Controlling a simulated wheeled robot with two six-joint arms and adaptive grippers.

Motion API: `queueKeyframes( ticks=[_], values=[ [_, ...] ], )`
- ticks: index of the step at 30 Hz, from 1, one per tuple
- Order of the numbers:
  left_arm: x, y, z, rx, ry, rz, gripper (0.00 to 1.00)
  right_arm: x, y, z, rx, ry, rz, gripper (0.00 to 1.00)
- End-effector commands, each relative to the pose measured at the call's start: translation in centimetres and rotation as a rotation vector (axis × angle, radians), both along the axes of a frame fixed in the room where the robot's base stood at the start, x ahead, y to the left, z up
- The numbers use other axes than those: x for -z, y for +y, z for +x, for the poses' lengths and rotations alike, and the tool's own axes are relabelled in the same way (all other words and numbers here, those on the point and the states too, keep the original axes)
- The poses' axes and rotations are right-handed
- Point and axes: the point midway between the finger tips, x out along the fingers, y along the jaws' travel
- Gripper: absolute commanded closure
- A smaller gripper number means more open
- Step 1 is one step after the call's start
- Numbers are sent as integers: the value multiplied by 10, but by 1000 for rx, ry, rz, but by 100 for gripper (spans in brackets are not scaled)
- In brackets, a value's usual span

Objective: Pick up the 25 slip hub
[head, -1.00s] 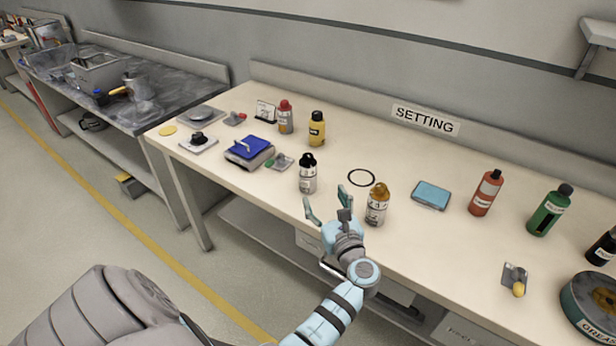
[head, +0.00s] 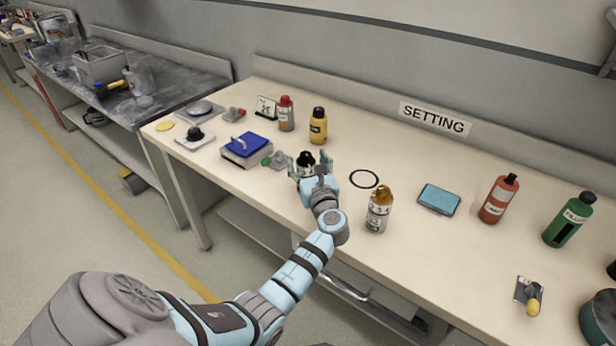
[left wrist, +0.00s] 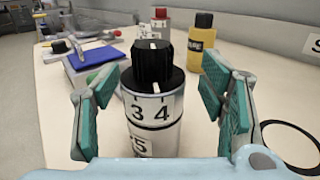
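A white cylindrical hub with a black knob top (head: 306,158) stands upright on the bench, its lower body hidden by my gripper in the head view. In the left wrist view the hub (left wrist: 153,105) shows the scale numbers 3 and 4, and a lower label ending in 5 whose first digit is partly cut off. My left gripper (head: 307,166) is open, with one green-padded finger on each side of the hub. In the left wrist view gaps show between both fingers and the hub. My right gripper is not in view.
An amber-topped hub (head: 379,211) stands to the right, beside a black ring (head: 364,179). A red-topped hub (head: 286,115), a yellow bottle (head: 318,127) and a blue-topped device (head: 249,146) stand behind or left. A small card (head: 266,108) stands at the back.

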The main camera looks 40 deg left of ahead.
Motion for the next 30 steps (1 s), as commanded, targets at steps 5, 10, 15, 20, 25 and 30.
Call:
queueKeyframes(
  ticks=[5, 10, 15, 20, 25, 30],
  values=[
    [0, 2, -1, -3, 0, 0, 67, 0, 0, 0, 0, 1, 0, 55],
    [0, 0, -1, -2, -1, 1, 92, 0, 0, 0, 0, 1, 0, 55],
    [0, -1, 0, 1, 1, -1, 92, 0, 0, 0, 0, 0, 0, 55],
    [-21, -1, 1, 1, -2, 0, 92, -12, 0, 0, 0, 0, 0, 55],
    [-70, -1, 1, 1, -5, 0, 92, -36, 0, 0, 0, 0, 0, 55],
    [-98, 0, 0, -1, -1, 0, 92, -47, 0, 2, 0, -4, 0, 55]
  ],
)
